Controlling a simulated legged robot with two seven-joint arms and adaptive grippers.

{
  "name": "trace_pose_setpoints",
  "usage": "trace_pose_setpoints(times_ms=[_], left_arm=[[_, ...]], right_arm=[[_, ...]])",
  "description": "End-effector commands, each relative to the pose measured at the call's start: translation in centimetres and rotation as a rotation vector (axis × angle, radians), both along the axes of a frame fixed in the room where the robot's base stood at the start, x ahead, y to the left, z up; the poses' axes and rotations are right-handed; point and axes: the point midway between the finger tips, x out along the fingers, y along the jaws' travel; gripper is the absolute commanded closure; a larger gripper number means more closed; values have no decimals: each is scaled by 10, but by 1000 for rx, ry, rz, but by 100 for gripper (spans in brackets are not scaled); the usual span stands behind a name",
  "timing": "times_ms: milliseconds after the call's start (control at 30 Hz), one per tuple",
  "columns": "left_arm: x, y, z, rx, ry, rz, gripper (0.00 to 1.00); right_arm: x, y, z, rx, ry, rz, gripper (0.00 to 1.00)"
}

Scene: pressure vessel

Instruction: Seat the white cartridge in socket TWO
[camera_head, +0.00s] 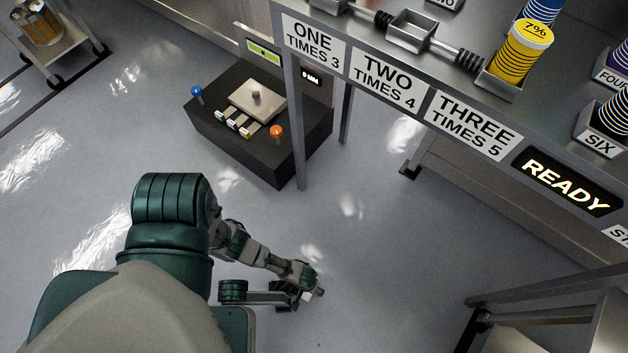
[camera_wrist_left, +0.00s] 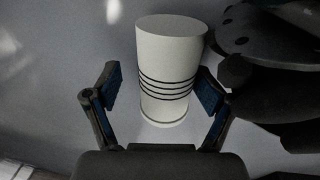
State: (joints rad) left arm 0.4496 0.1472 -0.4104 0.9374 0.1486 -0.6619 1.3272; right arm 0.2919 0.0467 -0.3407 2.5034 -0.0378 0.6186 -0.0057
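The white cartridge (camera_wrist_left: 168,60), with several thin black rings, is between the spread fingers of my left gripper (camera_wrist_left: 160,92) in the left wrist view. A gap shows at the left finger; whether the right finger touches is unclear. In the head view my left gripper (camera_head: 308,285) is low over the floor, small, with a white patch beside it. A dark rounded part beside the cartridge cannot be identified, and my right gripper cannot be made out clearly. Socket TWO (camera_head: 410,32) is an empty metal holder behind the sign "TWO TIMES 4" (camera_head: 386,80).
A yellow cartridge (camera_head: 519,55) marked 7% stands behind the "THREE TIMES 5" sign (camera_head: 473,125). A READY display (camera_head: 567,182) is on the bench front. A dark console (camera_head: 225,115) with blue and orange knobs stands left of a bench leg. Open floor lies between.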

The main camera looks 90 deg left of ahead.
Motion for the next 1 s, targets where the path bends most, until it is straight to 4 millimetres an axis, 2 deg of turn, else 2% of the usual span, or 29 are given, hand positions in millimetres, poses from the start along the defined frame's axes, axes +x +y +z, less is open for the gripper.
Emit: trace_pose_setpoints(times_ms=[33,100,400,733,933,1000], left_arm=[[-13,-3,-4,-4,23,3,18],[-14,-4,-4,-4,24,3,18],[-12,-4,-4,-6,21,2,94],[-7,-2,-1,-2,12,1,96],[-3,-2,10,-2,4,1,96],[-1,-2,18,-3,1,1,96]], right_arm=[[0,0,-1,0,2,0,23],[0,0,-1,0,2,0,23],[3,0,-3,0,7,0,23],[3,0,-1,1,4,0,23],[-2,-1,10,4,-11,2,23],[-2,-2,1,0,32,-2,23]])
